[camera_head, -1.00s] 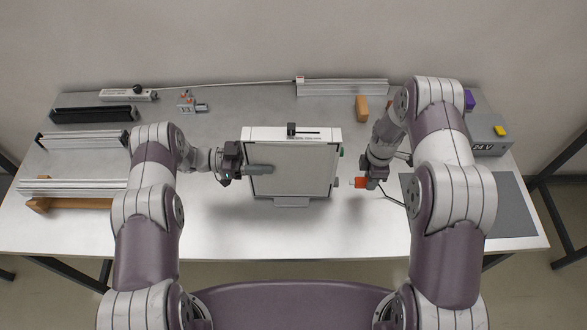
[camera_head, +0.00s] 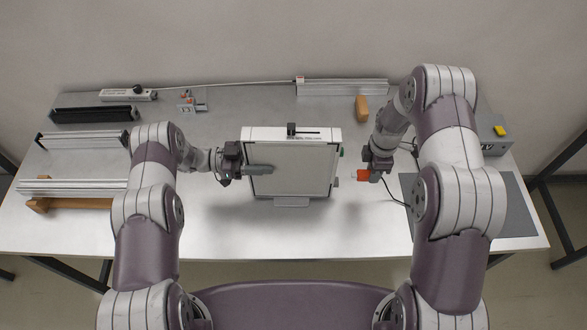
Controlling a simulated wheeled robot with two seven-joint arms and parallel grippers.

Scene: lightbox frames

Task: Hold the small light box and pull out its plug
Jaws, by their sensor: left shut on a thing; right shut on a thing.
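The small light box (camera_head: 300,172) stands near the middle of the table, its pale panel facing me and a dark slider on its top edge. My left gripper (camera_head: 258,170) is shut on its left side, one finger lying across the panel. My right gripper (camera_head: 371,174) is shut on the orange plug (camera_head: 362,175), to the right of the box. The plug is apart from the box, with a gap between it and the grey socket (camera_head: 336,182) on the box's right side. A dark cable runs from the plug to the right.
A grey power unit (camera_head: 490,128) with a yellow button stands at the back right. A grey mat (camera_head: 515,205) lies at the right. Aluminium profiles (camera_head: 75,187) lie at the left, and a wooden block (camera_head: 362,106) is at the back. The table front is clear.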

